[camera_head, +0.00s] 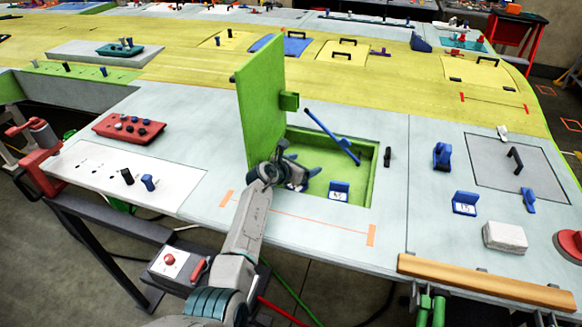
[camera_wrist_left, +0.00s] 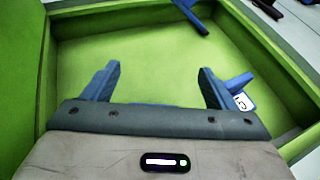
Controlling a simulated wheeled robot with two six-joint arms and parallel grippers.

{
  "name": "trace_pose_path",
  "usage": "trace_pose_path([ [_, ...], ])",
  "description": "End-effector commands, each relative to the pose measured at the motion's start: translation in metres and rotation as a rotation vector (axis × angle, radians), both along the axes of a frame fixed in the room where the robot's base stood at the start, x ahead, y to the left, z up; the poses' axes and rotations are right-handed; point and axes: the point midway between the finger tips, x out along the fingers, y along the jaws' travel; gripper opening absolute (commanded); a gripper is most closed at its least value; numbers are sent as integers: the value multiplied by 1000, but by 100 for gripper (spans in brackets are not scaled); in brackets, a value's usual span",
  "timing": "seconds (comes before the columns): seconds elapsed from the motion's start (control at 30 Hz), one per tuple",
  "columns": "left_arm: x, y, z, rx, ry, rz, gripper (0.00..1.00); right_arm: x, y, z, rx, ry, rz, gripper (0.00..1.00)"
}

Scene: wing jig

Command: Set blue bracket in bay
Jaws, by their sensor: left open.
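The bay is a green recessed box (camera_head: 366,190) in the grey wing surface, with its green lid (camera_head: 262,100) standing upright at the left. A blue bracket (camera_head: 339,190) with a white number label sits in the bay near its front edge. In the left wrist view the bracket (camera_wrist_left: 239,92) shows just right of the right finger, partly hidden by it; I cannot tell if they touch. My left gripper (camera_head: 304,178) is open and empty, low over the bay's left part. Its two fingers (camera_wrist_left: 157,88) have only green floor between them. My right gripper is not in view.
A blue bar (camera_head: 334,137) slants across the bay's back edge. Another labelled blue bracket (camera_head: 465,203) and a blue clamp-like part (camera_head: 442,156) stand to the right. A white block (camera_head: 505,237) and wooden rail (camera_head: 485,281) lie at front right. A red tray (camera_head: 129,128) is at left.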

Motion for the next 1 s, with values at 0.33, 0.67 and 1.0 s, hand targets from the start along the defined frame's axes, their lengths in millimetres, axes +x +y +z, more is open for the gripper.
trace_pose_path([
  [0.33, -30, 26, 17, -1, -3, 1, 79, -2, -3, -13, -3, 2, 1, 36],
  [0.67, -67, 57, 37, 0, -3, 1, 79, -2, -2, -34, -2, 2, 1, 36],
  [1.0, -84, 72, 49, 0, 0, 0, 79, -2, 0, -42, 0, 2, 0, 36],
])
